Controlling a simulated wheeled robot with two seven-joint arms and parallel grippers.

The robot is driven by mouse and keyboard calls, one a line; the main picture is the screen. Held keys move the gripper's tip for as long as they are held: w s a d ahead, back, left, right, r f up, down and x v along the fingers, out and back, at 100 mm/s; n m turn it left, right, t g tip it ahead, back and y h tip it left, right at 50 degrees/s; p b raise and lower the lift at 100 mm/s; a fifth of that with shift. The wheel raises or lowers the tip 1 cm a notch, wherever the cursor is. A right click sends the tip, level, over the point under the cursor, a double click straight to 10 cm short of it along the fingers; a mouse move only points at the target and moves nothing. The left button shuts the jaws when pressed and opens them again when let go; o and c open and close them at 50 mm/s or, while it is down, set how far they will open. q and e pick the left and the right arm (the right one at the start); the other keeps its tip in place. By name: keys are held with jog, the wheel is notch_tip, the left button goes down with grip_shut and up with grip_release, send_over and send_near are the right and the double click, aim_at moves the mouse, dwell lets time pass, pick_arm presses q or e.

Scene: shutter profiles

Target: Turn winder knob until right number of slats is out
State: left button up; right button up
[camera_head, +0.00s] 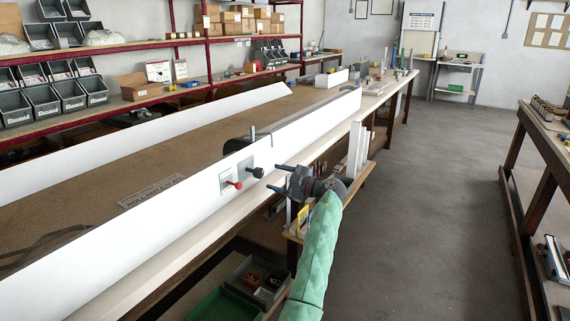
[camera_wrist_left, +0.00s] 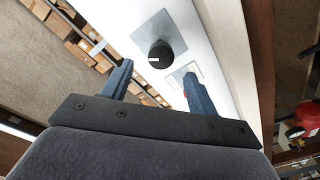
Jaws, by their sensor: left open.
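The black winder knob (camera_head: 257,172) sticks out from a grey plate on the white long side panel (camera_head: 310,124) of the bench. In the left wrist view the knob (camera_wrist_left: 160,54) stands on its square grey plate (camera_wrist_left: 172,28), with a small white mark on it. My left gripper (camera_head: 272,178) is open and empty, its fingers pointing at the panel, just right of the knob and apart from it. In the wrist view the knob lies beyond the gap between the fingertips (camera_wrist_left: 158,76). I cannot make out any slats that are out. My right gripper is not in view.
A red-handled lever (camera_head: 236,184) sits on a pale plate left of the knob. White upright pieces (camera_head: 356,148) stand on a small side shelf behind my wrist. Bins (camera_head: 250,281) lie below the bench. The aisle floor (camera_head: 440,190) at right is clear.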

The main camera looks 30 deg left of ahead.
aim_at(262, 173)
pick_arm(q)
jog(key=shift+a+n+p, duration=0.3)
jog(key=shift+a+n, duration=0.1)
jog(key=shift+n, duration=0.2)
jog(key=a+p, duration=0.1)
jog(key=a, duration=0.4)
jog(key=shift+a+p, duration=0.25)
jog(key=shift+p, duration=0.15)
jog(key=shift+a, duration=0.7)
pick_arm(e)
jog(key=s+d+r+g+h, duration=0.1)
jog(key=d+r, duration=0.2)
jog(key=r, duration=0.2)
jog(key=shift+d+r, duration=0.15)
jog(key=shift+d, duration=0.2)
pick_arm(q)
jog(key=shift+c, duration=0.5)
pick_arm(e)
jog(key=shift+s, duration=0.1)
pick_arm(q)
jog(key=c, duration=0.9)
